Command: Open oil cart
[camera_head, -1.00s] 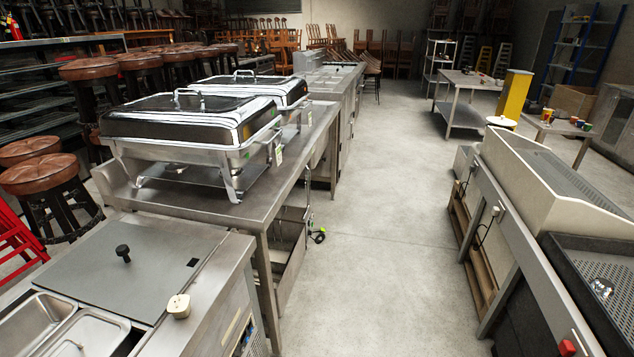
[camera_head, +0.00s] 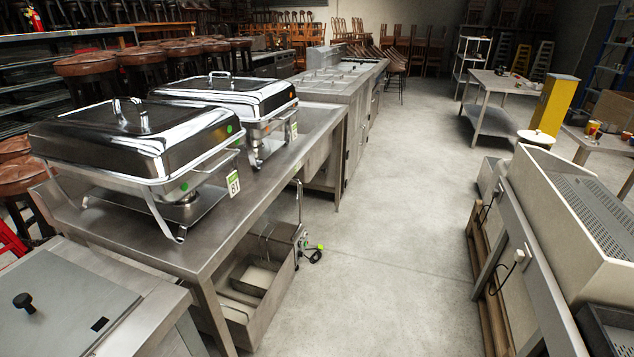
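A low open steel box (camera_head: 233,318), which may be the oil cart, sits partly under the left steel table. A wire-handled basket or pan (camera_head: 258,277) shows inside it. The table top hides part of the box. No other thing that looks like an oil cart shows clearly. Neither of my grippers is in view.
Two chafing dishes (camera_head: 140,150) (camera_head: 238,100) stand on the steel table (camera_head: 190,245). A counter with a grey lid (camera_head: 60,305) is at near left. Steel and cream equipment (camera_head: 570,215) lines the right. The concrete aisle (camera_head: 390,220) between is clear.

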